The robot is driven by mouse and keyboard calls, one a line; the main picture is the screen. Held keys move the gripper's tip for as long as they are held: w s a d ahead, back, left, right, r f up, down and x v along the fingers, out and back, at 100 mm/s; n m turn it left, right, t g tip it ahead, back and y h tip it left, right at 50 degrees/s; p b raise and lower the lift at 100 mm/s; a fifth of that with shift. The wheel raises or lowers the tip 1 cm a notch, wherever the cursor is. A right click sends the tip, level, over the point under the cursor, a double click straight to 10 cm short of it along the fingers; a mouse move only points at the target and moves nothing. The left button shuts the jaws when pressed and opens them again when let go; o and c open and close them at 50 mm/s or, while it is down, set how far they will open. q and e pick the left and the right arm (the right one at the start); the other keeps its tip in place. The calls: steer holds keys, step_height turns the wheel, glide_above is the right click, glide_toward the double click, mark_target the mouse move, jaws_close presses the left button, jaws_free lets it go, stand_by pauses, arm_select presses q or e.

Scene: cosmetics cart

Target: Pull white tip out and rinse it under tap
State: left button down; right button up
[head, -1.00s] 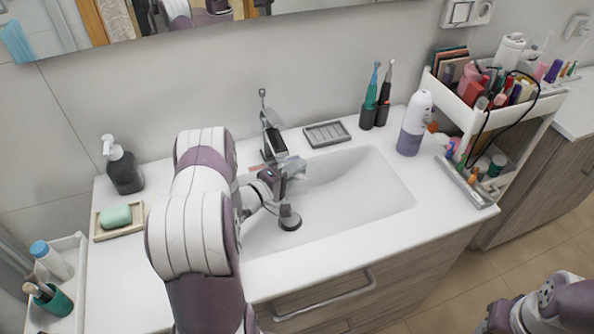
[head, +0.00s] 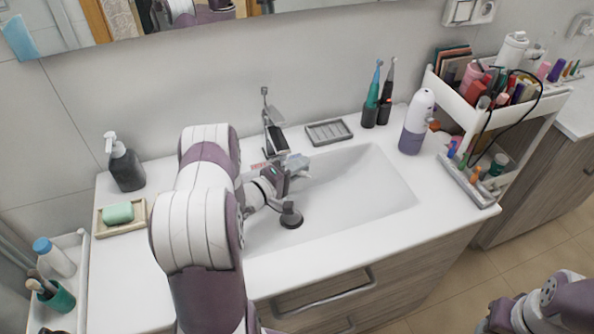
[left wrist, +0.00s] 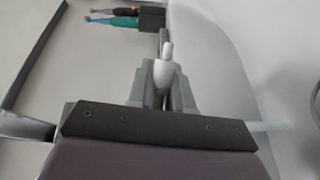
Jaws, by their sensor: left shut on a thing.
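The tap (head: 276,141) stands at the back edge of the white sink basin (head: 365,190). My left gripper (head: 290,178) is low over the basin, close to the tap spout, partly hidden by its wrist. In the left wrist view, its grey fingers (left wrist: 169,88) are shut on a small white tip (left wrist: 166,72), which sticks out beyond them. The tip cannot be made out in the head view. A white and purple oral irrigator (head: 416,122) stands upright on the counter right of the basin, apart from the gripper. My right gripper's fingers are not visible.
Two electric toothbrushes (head: 377,95) and a grey soap tray (head: 329,132) are behind the basin. A crowded cosmetics cart (head: 497,125) stands at right. A dark soap dispenser (head: 125,168) and green soap (head: 118,212) are at left. The basin's right half is clear.

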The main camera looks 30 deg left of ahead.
arm_select(q)
steer(key=shift+s+a, duration=0.15)
steer(key=shift+s, duration=0.05)
steer(key=s+d+p, duration=0.1)
steer(key=d+p, duration=0.1)
steer(key=d, duration=0.4)
steer(key=shift+s, duration=0.25)
stand_by(0.5)
stand_by(1.1)
steer(key=s+d+r+p, duration=0.2)
steer(key=d+r+p, duration=0.2)
steer(key=r+p, duration=0.1)
steer(key=shift+d+p, duration=0.3)
steer(key=shift+p, duration=0.25)
